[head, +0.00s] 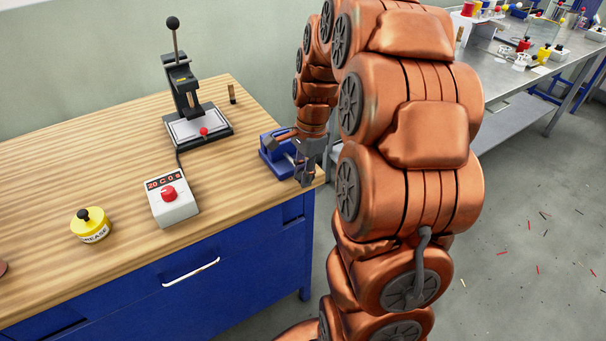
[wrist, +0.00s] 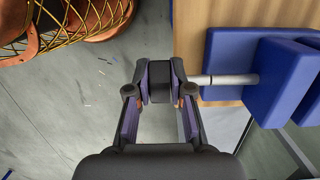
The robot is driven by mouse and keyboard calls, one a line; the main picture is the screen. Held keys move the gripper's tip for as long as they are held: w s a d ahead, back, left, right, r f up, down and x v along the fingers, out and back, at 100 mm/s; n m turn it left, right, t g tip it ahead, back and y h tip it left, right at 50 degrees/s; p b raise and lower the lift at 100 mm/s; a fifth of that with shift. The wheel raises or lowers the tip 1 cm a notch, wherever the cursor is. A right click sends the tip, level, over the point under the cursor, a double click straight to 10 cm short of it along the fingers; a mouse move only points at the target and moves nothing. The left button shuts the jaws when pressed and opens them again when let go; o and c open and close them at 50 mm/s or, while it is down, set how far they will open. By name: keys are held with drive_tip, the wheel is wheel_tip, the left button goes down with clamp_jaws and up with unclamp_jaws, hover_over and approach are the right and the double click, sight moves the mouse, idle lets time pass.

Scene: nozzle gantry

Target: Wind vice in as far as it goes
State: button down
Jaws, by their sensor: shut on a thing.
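The blue vice (head: 272,158) is at the right end of the wooden bench, partly hidden by my arm. In the wrist view, blue blocks of the vice (wrist: 283,82) are at the right, with a gap between the two. A pale metal screw (wrist: 228,79) runs left from the nearer block to a dark handle (wrist: 160,84). My gripper (wrist: 160,75) is shut on this handle, one finger on each side. A length of bare screw shows between gripper and block. In the head view my gripper (head: 306,170) is at the bench's right edge, beside the vice.
A lever press (head: 184,95) stands behind on the bench (head: 120,140). A grey control box (head: 172,203) with a red knob and a yellow grease pot (head: 91,226) are nearer. A small brass-coloured post (head: 232,94) stands near the back edge. A metal table (head: 505,70) is at the far right.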

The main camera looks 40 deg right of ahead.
drive_tip(key=y, duration=0.5)
drive_tip(key=shift+d+t, duration=0.3)
drive_tip(key=shift+d, duration=0.1)
drive_tip(key=y, duration=0.2)
drive_tip(key=y+p, duration=0.1)
drive_tip(key=y, duration=0.3)
drive_tip(key=shift+d+p, duration=0.3)
drive_tip(key=shift+s+y+p, duration=0.1)
drive_tip(key=shift+y+p, duration=0.3)
drive_tip(key=shift+y+p, duration=0.4)
drive_tip(key=shift+p, duration=0.45)
drive_tip(key=y+p, duration=0.1)
drive_tip(key=p, duration=0.4)
drive_tip(key=shift+d+r+y+p, duration=0.1)
drive_tip(key=shift+d+y+p, duration=0.05)
drive_tip(key=shift+y+p, duration=0.25)
drive_tip(key=y+p, duration=0.1)
drive_tip(key=p, duration=0.4)
drive_tip(key=shift+t, duration=0.3)
drive_tip(key=shift+f+y+p, duration=0.35)
drive_tip(key=shift+y+p, duration=0.05)
drive_tip(key=shift+p, duration=1.25)
